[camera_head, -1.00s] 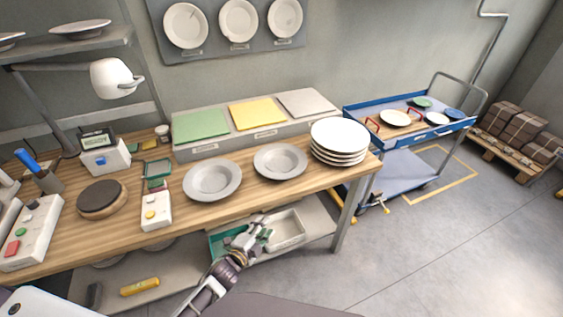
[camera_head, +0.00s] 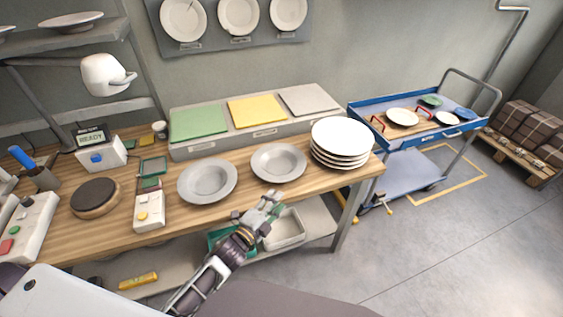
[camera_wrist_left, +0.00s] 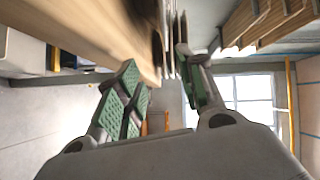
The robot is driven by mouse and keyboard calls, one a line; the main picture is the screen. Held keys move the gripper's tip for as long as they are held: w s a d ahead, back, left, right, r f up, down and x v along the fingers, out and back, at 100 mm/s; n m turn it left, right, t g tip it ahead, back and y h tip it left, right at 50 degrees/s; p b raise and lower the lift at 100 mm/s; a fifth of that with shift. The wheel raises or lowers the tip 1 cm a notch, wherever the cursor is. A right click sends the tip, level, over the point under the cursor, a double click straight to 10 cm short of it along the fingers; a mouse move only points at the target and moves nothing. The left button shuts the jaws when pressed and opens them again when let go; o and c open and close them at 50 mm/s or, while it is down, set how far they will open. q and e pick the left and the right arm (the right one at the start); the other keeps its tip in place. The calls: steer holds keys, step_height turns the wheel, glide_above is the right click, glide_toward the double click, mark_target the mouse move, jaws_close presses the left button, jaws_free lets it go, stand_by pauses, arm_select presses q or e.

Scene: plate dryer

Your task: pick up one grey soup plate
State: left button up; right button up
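Two grey soup plates lie apart on the wooden bench. One grey soup plate (camera_head: 207,181) is in the middle of the bench. The other grey soup plate (camera_head: 278,163) is to its right, left of the white plate stack. My left gripper (camera_head: 270,204) is at the bench's front edge, just below the right-hand soup plate in the picture, and looks empty. In the left wrist view my left gripper (camera_wrist_left: 160,82) has its green-padded fingers apart. Thin plate edges show beyond the fingertips there; I cannot tell which plates they are. My right gripper is not in view.
A stack of white plates (camera_head: 341,137) stands at the bench's right end. Green, yellow and grey pads (camera_head: 256,110) lie on a raised ledge behind. A keypad box (camera_head: 150,210) stands left of the soup plates. A blue cart (camera_head: 408,140) is at the right.

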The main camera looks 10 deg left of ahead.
mark_target(292, 178)
arm_select(q)
steer(key=shift+r+p+x, duration=0.15)
steer(key=shift+p+x, duration=0.05)
steer(key=shift+x, duration=1.85)
steer(key=shift+r+p+x, duration=0.15)
steer(key=shift+p+x, duration=0.05)
steer(key=shift+x, duration=1.8)
steer(key=shift+w+d+f, duration=0.1)
steer(key=shift+w+d, duration=0.1)
steer(key=shift+w, duration=0.3)
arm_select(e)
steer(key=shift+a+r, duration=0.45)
arm_select(q)
steer(key=shift+a+p+x, duration=0.25)
steer(key=shift+p+x, duration=0.2)
steer(key=shift+x, duration=2.2)
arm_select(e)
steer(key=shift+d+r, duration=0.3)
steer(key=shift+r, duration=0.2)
arm_select(q)
steer(key=shift+a, duration=0.1)
steer(key=shift+c, duration=0.5)
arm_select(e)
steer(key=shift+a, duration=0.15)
